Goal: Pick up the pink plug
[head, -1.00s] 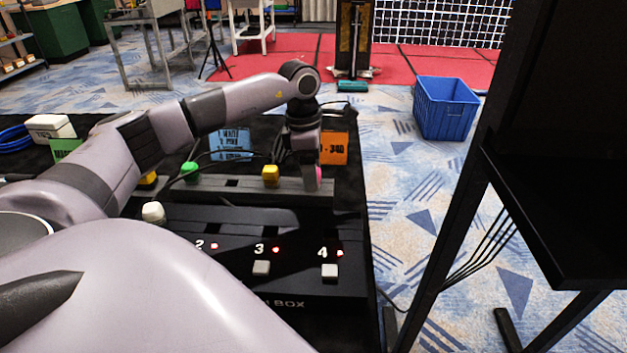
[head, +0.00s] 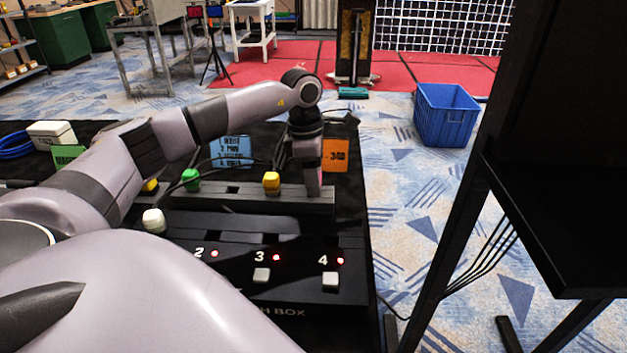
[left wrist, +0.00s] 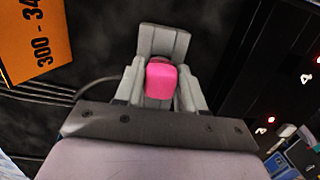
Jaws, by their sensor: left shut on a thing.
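The pink plug (left wrist: 160,80) shows in the left wrist view between the grey fingers of my left gripper (left wrist: 159,85). The fingers are shut on its sides. In the head view my left gripper (head: 313,190) points down at the right end of the dark rack (head: 225,199), and its fingers hide the plug there. I cannot tell whether the plug is still seated in the rack. My right gripper is not in view.
A green plug (head: 191,180) and a yellow plug (head: 271,183) stand in the rack. The black switch box (head: 300,291) lies in front. An orange card (head: 336,155) and a blue card (head: 231,151) stand behind. A black frame (head: 470,180) is at right.

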